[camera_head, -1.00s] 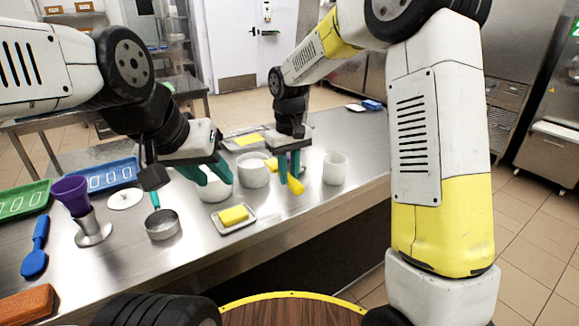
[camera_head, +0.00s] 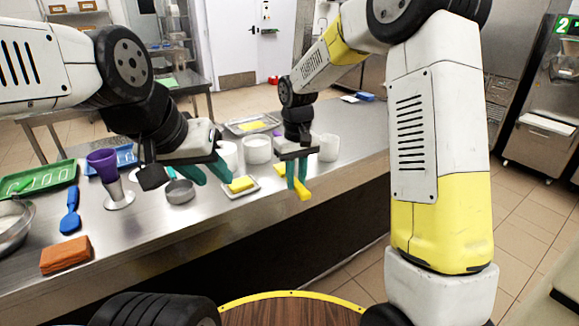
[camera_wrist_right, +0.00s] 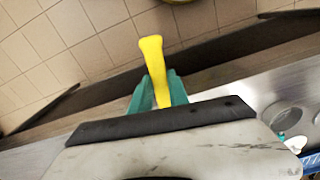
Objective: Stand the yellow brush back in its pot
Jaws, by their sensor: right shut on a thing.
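The yellow brush (camera_head: 304,191) is in my right gripper (camera_head: 297,182), near the counter's front edge. In the right wrist view the brush (camera_wrist_right: 152,62) sticks out past the teal fingers (camera_wrist_right: 158,92), which close around it. Its bristle end cannot be made out. White round pots stand behind: a middle one (camera_head: 257,150), a right one (camera_head: 328,148) and a left one (camera_head: 228,157), partly hidden by my left gripper. I cannot tell which is the brush's pot. My left gripper (camera_head: 207,174) is empty with its fingers apart, above the counter.
A yellow block (camera_head: 241,184) lies on a small white dish just in front of the pots. The floor is clear at right.

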